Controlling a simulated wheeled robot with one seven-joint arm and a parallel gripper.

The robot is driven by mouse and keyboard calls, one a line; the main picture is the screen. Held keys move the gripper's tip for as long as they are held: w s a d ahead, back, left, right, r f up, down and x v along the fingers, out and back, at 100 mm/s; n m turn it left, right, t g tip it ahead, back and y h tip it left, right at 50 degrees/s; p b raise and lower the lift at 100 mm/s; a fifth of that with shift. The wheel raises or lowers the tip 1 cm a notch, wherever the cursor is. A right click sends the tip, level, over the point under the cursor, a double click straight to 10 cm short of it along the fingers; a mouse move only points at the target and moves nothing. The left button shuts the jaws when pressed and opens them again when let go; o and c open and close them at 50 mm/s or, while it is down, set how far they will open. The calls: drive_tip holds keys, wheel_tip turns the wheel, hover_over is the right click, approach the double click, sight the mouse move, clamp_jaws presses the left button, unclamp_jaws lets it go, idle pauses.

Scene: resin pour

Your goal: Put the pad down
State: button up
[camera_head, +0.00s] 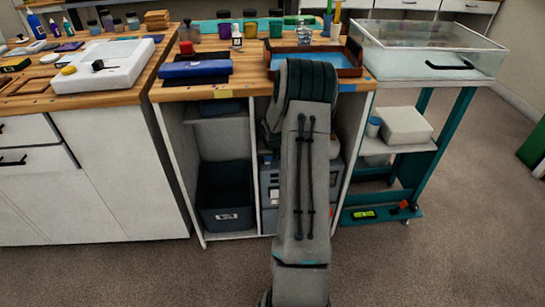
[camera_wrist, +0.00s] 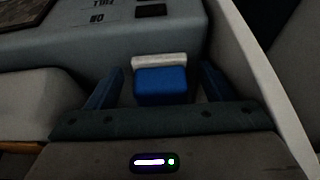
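In the wrist view, a small blue pad (camera_wrist: 161,85) with a whitish strip along its far edge sits between the two fingers of my gripper (camera_wrist: 158,88). The fingers are spread wide, with a visible gap on each side of the pad, so they do not appear to grip it. The pad is in front of or on a grey box (camera_wrist: 90,45) with dark lettering; I cannot tell exactly what it rests on. In the head view, my arm reaches toward the right compartment of the middle cabinet, and it hides my gripper and the pad.
The middle cabinet (camera_head: 178,140) has a wooden top with a blue-lined tray (camera_head: 354,72), bottles and a blue case (camera_head: 195,69). A dark bin (camera_head: 226,200) stands in its left compartment. A teal cart (camera_head: 455,130) stands right. A pale wall (camera_wrist: 262,75) is close beside the gripper.

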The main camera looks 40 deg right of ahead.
drive_tip(key=shift+r, duration=0.35)
drive_tip(key=p+v, duration=0.3)
drive_tip(key=v, duration=0.8)
drive_tip(key=s+a+r+n, duration=0.25)
drive_tip(key=a+r, duration=0.35)
drive_tip(key=a, duration=0.5)
drive_tip(key=s+a+r+n+g+y, duration=0.1)
drive_tip(key=s+a+r+n, duration=0.1)
drive_tip(key=s+a, duration=0.8)
drive_tip(key=s+a+r+n+g+y, duration=0.1)
drive_tip(key=s+a+r, duration=0.4)
drive_tip(key=s+a, duration=0.5)
drive_tip(key=shift+s+a+r+n+g, duration=0.2)
drive_tip(key=shift+s+r+n+g, duration=0.1)
drive_tip(key=shift+s+n, duration=0.2)
drive_tip(key=shift+w, duration=0.1)
